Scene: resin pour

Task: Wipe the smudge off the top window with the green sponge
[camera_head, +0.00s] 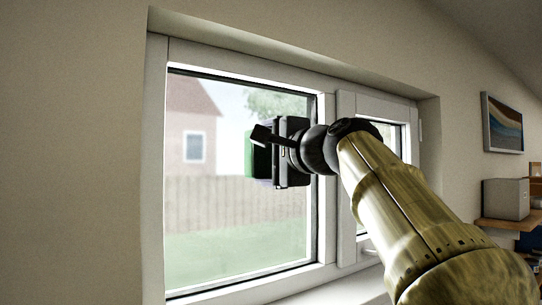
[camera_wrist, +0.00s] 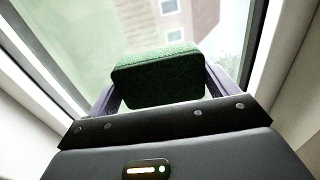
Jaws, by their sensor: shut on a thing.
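The window (camera_head: 235,215) has a large left pane in a white frame, with a house and a fence visible through it. My gripper (camera_head: 258,155) is in front of the right part of this pane. It is shut on the green sponge (camera_wrist: 158,75), which shows between its two fingers in the wrist view. A green edge of the sponge (camera_head: 248,154) shows in the head view, facing the glass. I cannot tell whether the sponge touches the glass. No smudge can be made out clearly; part of the pane is hidden behind my gripper.
A narrower window sash (camera_head: 346,215) with a handle (camera_head: 370,253) stands to the right, partly behind my arm. The white sill (camera_head: 340,290) runs below. A shelf with a grey box (camera_head: 506,198) and a picture (camera_head: 503,124) are at the far right. The left part of the pane is clear.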

